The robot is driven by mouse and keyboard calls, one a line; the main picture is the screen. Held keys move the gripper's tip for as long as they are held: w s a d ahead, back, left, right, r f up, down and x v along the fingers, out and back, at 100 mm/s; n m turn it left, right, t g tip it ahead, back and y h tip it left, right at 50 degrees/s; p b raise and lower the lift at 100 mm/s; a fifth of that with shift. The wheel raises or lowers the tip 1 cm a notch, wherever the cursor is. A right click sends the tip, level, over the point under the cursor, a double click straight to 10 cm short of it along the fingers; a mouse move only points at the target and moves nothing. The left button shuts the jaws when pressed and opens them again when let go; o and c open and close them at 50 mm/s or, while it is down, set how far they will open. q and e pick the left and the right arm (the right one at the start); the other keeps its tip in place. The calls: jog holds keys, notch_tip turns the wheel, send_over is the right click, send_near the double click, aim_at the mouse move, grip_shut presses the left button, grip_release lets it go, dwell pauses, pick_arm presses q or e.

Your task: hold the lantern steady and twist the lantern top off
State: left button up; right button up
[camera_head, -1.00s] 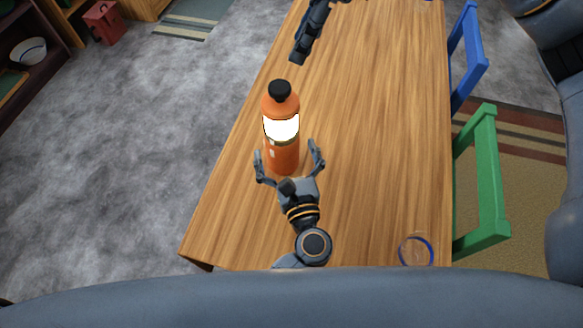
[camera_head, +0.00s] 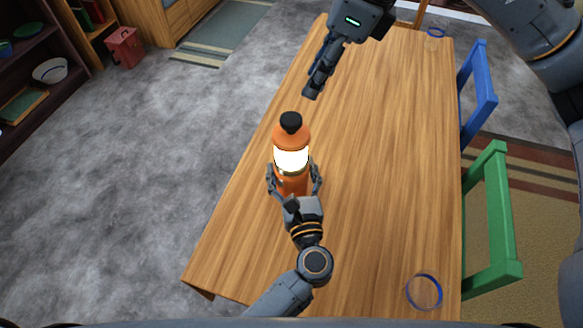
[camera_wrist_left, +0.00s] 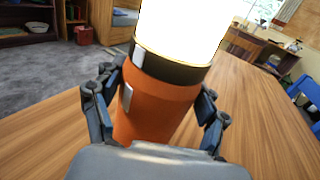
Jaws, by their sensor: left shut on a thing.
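The orange lantern (camera_head: 291,158) stands upright on the wooden table, with a bright glowing middle and a black knob on its orange top (camera_head: 291,133). My left gripper (camera_head: 294,177) is shut around its lower orange body. In the left wrist view the fingers lie on both sides of the orange base (camera_wrist_left: 158,105), below a black band and the glowing part; the top is out of that view. My right gripper (camera_head: 314,88) is above the table, beyond the lantern and slightly right, apart from it. Its fingers overlap from this angle, so their opening is unclear.
The wooden table (camera_head: 385,150) is mostly clear. A blue-rimmed clear round object (camera_head: 424,292) is at the near right, another (camera_head: 435,32) at the far end. Blue (camera_head: 478,95) and green (camera_head: 492,215) chairs line the right edge. A red box (camera_head: 124,47) stands on the floor at left.

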aim_at(291, 144)
jog(key=o, duration=0.7)
jog(key=shift+a+f+m, duration=0.1)
jog(key=shift+f+m, duration=0.05)
jog(key=shift+m, duration=0.15)
jog(key=shift+c, duration=0.2)
jog(key=shift+o, duration=1.3)
jog(key=shift+w+a+f+m, duration=0.1)
jog(key=shift+a+f+m, duration=0.15)
jog(key=shift+m, duration=0.15)
jog(key=f+m, duration=0.1)
jog(key=m, duration=0.1)
jog(key=a+f+m+h, duration=0.1)
jog(key=m, duration=0.1)
jog(key=a+f+m+h, duration=0.1)
jog(key=m, duration=0.1)
jog(key=shift+w+f, duration=0.1)
jog(key=shift+w, duration=0.15)
jog(key=m, duration=0.2)
jog(key=a+f+m+h, duration=0.1)
jog(key=f+m+h, duration=0.1)
jog(key=m, duration=0.1)
jog(key=shift+w+a+m+g, duration=0.1)
jog(key=shift+a+m+g, duration=0.1)
jog(key=shift+m+g, duration=0.1)
notch_tip(291, 144, down, 12)
jog(key=shift+f, duration=0.1)
jog(key=c, duration=1.1)
jog(key=shift+c, duration=0.2)
